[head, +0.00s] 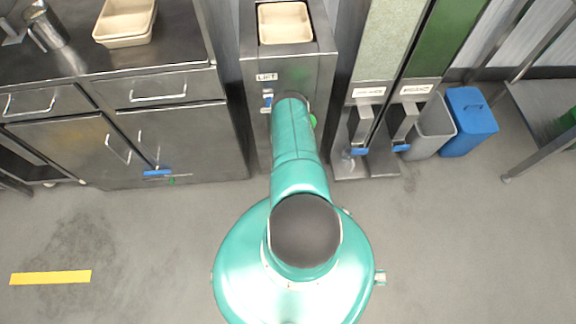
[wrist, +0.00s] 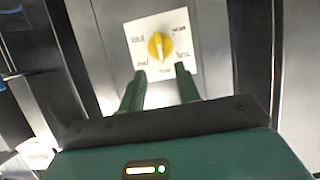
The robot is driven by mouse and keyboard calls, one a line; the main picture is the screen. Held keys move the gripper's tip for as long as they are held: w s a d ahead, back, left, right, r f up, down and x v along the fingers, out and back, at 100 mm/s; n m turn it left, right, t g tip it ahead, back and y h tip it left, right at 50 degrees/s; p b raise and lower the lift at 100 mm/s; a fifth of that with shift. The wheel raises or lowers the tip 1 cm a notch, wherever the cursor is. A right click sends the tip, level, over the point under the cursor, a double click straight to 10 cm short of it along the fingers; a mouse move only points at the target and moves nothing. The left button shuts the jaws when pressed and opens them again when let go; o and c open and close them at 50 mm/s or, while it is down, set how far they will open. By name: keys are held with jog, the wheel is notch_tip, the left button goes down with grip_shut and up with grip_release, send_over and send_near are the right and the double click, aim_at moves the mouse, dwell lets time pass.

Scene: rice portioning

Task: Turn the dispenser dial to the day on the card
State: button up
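A yellow dial (wrist: 160,46) sits on a white square plate (wrist: 181,24) with small dark labels around it, in the wrist view. The labels are too blurred to read surely. A pale ridge on the dial runs roughly up and down. My gripper (wrist: 160,78) has its two green fingers apart, with a gap between the tips, just below the dial and not around it. In the head view my arm hides the dial and the gripper. The dispenser (head: 254,62) is the steel column ahead. I cannot make out the day card for certain.
A tan tray (head: 284,22) sits in the dispenser top. Steel cabinets (head: 165,120) stand left, with more trays (head: 124,20) on the counter. Two tall dispensers (head: 385,45) with blue-tipped levers and grey and blue bins (head: 468,122) stand right. The floor around me is clear.

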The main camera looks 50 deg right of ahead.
jog(key=v, duration=0.4)
jog(key=shift+s+a+r, duration=0.15)
jog(key=shift+a, duration=0.05)
dwell(0.5)
